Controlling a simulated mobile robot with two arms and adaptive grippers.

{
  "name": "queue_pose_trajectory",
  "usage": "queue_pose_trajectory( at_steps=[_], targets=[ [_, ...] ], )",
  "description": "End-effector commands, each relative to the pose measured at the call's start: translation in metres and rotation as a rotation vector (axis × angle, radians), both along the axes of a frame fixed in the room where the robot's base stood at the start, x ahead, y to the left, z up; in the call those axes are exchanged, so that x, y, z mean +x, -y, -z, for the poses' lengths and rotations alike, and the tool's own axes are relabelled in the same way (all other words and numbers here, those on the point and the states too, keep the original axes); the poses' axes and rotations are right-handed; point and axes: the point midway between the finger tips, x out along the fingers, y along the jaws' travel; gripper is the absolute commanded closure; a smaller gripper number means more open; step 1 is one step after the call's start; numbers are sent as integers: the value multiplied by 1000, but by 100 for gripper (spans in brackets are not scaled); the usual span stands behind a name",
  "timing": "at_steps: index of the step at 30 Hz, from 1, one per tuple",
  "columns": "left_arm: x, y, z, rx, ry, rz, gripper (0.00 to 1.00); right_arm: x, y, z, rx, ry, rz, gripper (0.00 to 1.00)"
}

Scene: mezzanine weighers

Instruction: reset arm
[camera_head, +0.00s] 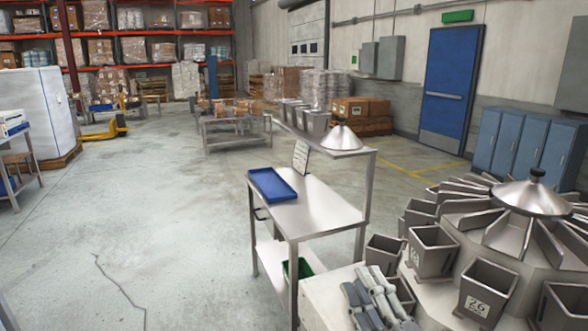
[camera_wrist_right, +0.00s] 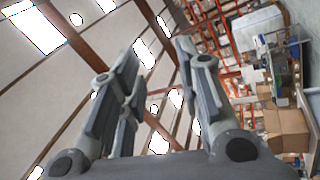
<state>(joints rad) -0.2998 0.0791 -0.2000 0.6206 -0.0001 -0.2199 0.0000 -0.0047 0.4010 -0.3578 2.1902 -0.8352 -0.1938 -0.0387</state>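My right gripper (camera_head: 366,282) shows at the bottom of the head view, right of centre, with its grey jointed fingers pointing up and away. In the right wrist view the two fingers of the right gripper (camera_wrist_right: 159,50) stand apart with nothing between them. That view looks up past them to the roof and, tilted, to racks and cartons. My left gripper is in neither view.
A large multihead weigher (camera_head: 533,197) with metal buckets stands close at the right, beside my right gripper. A steel bench (camera_head: 318,213) ahead carries a blue tray (camera_head: 271,185). A green bin (camera_head: 298,268) sits on its lower shelf. The floor (camera_head: 180,220) at left is clear.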

Motion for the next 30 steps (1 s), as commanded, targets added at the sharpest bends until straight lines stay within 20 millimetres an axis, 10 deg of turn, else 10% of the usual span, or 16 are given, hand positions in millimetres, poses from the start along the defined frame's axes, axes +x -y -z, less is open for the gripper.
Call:
queue_pose_trajectory(
  at_steps=[5, 11, 18, 25, 30],
  targets=[
    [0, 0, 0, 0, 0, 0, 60, -8, 63, 78, 307, -381, 236, 68],
    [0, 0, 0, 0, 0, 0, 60, -68, 101, 187, 563, -852, 472, 68],
    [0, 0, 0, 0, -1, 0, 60, -169, 99, 271, 720, -1328, 650, 68],
    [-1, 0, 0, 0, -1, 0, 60, -260, 82, 304, 780, -1679, 746, 68],
    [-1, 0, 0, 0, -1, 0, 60, -249, 81, 349, 769, -1698, 758, 68]
  ],
)
